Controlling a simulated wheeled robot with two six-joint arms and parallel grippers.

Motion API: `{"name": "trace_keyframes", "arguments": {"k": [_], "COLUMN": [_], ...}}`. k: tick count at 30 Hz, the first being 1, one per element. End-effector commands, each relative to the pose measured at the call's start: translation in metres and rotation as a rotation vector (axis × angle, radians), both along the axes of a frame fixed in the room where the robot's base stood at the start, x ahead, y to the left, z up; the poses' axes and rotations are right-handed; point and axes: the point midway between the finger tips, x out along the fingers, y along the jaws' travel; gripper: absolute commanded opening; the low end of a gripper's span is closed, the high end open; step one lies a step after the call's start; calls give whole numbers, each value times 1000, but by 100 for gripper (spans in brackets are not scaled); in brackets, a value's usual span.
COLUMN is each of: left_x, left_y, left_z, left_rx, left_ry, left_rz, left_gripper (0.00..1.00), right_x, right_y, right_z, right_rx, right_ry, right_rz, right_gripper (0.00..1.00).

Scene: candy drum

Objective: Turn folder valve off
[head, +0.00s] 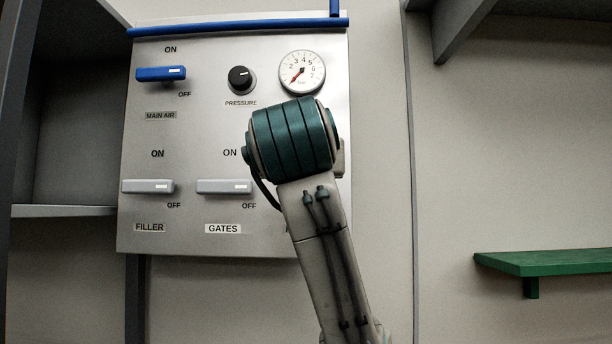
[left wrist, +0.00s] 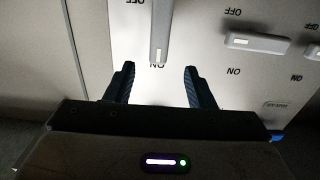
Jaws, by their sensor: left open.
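The control panel (head: 200,120) fills the left half of the head view. My arm covers its lower right part, so no folder label shows. My left gripper (left wrist: 158,72) is open and empty, with one finger to each side of the handle's line. The handle's end lies at about fingertip level; I cannot tell the depth between them. My right gripper is in neither view.
The grey gates lever (head: 224,187), grey filler lever (head: 147,187) and blue main air lever (head: 160,73) lie horizontal. A black pressure knob (head: 240,78) and a round gauge (head: 302,71) sit higher. A green shelf (head: 550,262) is at the right.

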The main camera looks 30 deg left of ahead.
Motion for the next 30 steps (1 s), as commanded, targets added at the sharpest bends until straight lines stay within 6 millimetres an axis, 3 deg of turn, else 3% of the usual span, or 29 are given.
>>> {"name": "trace_keyframes", "arguments": {"k": [15,21,30], "left_x": [75,88,89], "left_y": [46,54,54], "left_z": [2,0,0], "left_rx": [1,1,1], "left_ry": [5,3,2], "left_rz": [3,1,0], "left_gripper": [49,49,47], "right_x": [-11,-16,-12], "right_y": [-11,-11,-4], "right_z": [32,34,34], "right_rx": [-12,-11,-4], "right_ry": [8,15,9], "right_rz": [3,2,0], "right_gripper": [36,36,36]}}
